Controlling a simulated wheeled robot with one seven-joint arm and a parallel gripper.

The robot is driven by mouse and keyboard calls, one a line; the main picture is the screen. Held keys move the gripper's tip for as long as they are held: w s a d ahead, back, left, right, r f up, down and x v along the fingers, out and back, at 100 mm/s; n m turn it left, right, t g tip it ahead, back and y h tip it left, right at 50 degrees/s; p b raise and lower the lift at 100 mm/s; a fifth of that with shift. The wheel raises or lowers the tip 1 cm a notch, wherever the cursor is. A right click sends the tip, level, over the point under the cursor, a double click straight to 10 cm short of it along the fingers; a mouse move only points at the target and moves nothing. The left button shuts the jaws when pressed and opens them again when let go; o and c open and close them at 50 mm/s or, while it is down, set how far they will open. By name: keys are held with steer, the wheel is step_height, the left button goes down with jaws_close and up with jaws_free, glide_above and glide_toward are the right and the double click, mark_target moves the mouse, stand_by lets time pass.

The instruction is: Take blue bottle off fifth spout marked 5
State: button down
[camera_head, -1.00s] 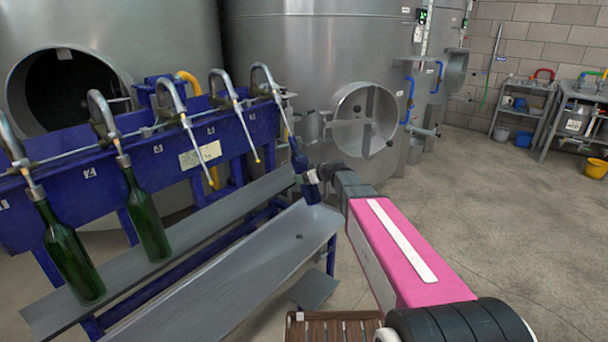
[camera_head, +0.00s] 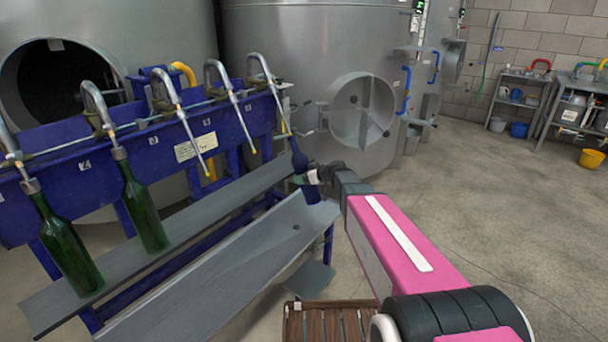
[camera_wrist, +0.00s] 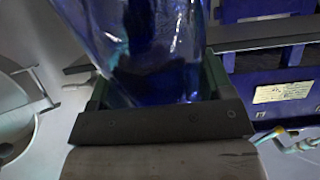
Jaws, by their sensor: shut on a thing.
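The blue bottle (camera_head: 300,160) is tilted, its neck toward the upper left, at the right end of the blue filling rack. My gripper (camera_head: 312,178) is shut around its body from the right. In the wrist view the blue glass (camera_wrist: 145,50) fills the space between the jaws (camera_wrist: 155,92). The fifth spout (camera_head: 268,75) is the rightmost curved metal one. Its thin tube runs down to the bottle's mouth; I cannot tell whether the tip is still inside. The mark 5 is not readable here.
Two green bottles (camera_head: 142,210) (camera_head: 68,250) hang on spouts at the left. Two empty spouts (camera_head: 180,105) (camera_head: 225,85) lie between. A grey sloped shelf (camera_head: 220,270) runs below the bottle. A wooden slatted crate (camera_head: 330,322) stands in front. Steel tanks (camera_head: 310,40) stand behind; open floor lies right.

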steer(key=shift+s+d+f, duration=0.2)
steer(key=shift+d+f, duration=0.05)
steer(key=shift+f, duration=0.25)
steer(key=shift+s+d+f, duration=0.15)
steer(key=shift+d+f, duration=0.05)
steer(key=shift+f, duration=0.3)
steer(key=shift+f+v, duration=0.15)
steer(key=shift+v, duration=1)
steer(key=shift+f+v, duration=0.15)
steer(key=shift+v, duration=1)
steer(key=shift+f+v, duration=0.2)
steer(key=shift+v, duration=1)
steer(key=shift+s+d, duration=0.15)
